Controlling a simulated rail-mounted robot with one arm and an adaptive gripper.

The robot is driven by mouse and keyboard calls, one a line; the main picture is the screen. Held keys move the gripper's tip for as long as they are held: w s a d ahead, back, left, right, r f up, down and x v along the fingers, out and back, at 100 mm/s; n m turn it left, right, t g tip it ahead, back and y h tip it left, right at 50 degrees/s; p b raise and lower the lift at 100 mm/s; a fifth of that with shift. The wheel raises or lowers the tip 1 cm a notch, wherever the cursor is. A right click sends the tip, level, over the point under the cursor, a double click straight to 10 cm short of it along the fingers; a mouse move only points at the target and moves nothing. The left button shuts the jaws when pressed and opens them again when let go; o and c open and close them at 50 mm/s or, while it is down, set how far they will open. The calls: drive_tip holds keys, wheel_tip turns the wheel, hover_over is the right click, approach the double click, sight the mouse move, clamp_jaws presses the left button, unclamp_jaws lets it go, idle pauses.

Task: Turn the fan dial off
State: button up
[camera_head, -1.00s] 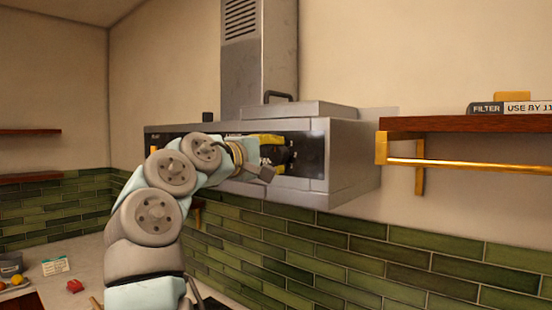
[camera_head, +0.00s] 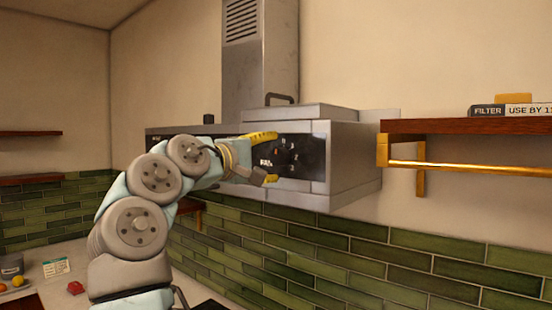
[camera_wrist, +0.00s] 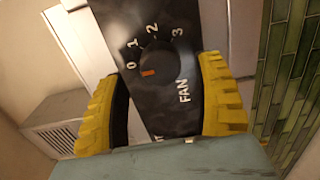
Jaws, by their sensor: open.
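The black fan dial (camera_head: 294,157) is on the dark front panel of the steel range hood. In the wrist view the dial (camera_wrist: 165,64) sits above the word FAN, with 0, 1, 2 and 3 around it. Its orange mark points left, close to the 0. My gripper (camera_head: 266,158) is open, with its yellow fingers one above the other, left of the dial in the head view. In the wrist view the fingers lie on either side of the dial, with gaps between them and it.
The hood body (camera_head: 345,165) stands out from the wall above green tiles. A wooden shelf (camera_head: 470,126) with a brass rail (camera_head: 455,164) is to the right. Small items, including a red one (camera_head: 75,287), lie on the counter at lower left. Space below the hood is clear.

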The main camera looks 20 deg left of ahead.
drive_tip(key=v, duration=0.9)
drive_tip(key=shift+s, duration=0.2)
drive_tip(key=shift+f, duration=0.1)
